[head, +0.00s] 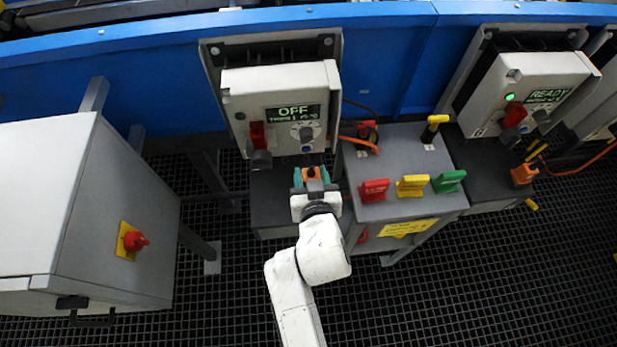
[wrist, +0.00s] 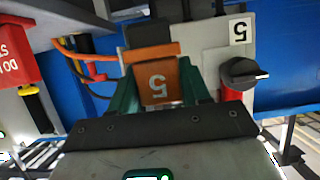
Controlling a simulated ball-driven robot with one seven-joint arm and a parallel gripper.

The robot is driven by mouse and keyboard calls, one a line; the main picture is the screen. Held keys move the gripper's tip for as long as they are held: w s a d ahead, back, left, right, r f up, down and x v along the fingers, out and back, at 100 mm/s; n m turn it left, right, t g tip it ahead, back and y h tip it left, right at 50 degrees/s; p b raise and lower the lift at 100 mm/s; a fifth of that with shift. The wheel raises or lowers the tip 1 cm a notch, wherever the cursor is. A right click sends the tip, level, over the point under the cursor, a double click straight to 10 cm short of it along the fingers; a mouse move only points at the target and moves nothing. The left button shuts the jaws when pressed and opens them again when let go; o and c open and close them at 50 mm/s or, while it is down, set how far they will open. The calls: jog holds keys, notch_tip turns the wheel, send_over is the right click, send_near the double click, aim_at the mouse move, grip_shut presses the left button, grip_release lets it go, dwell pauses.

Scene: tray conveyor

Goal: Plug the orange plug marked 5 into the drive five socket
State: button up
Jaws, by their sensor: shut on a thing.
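In the head view my gripper (head: 312,182) holds the orange plug (head: 311,173) just below the grey drive box (head: 285,105), whose display reads OFF. In the wrist view a white label 5 (wrist: 240,31) is on the grey panel beside the plug. The socket cannot be made out clearly behind the plug and fingers. I cannot tell whether the plug touches or enters it.
The OFF box has a red handle (head: 257,135). Right of my gripper is a grey stand (head: 395,150) with red, yellow and green tags. Further right is a box reading READY (head: 535,85). A grey cabinet (head: 80,200) with a red knob (head: 135,240) stands at left.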

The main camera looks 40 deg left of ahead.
jog(key=shift+f, duration=0.1)
jog(key=shift+f+b, duration=2.65)
jog(key=shift+f, duration=0.15)
jog(key=shift+f+b, duration=1.5)
jog(key=shift+f, duration=0.1)
jog(key=o, duration=1.2)
jog(key=p+v, duration=0.1)
jog(key=v, duration=1)
jog(key=shift+a, duration=0.1)
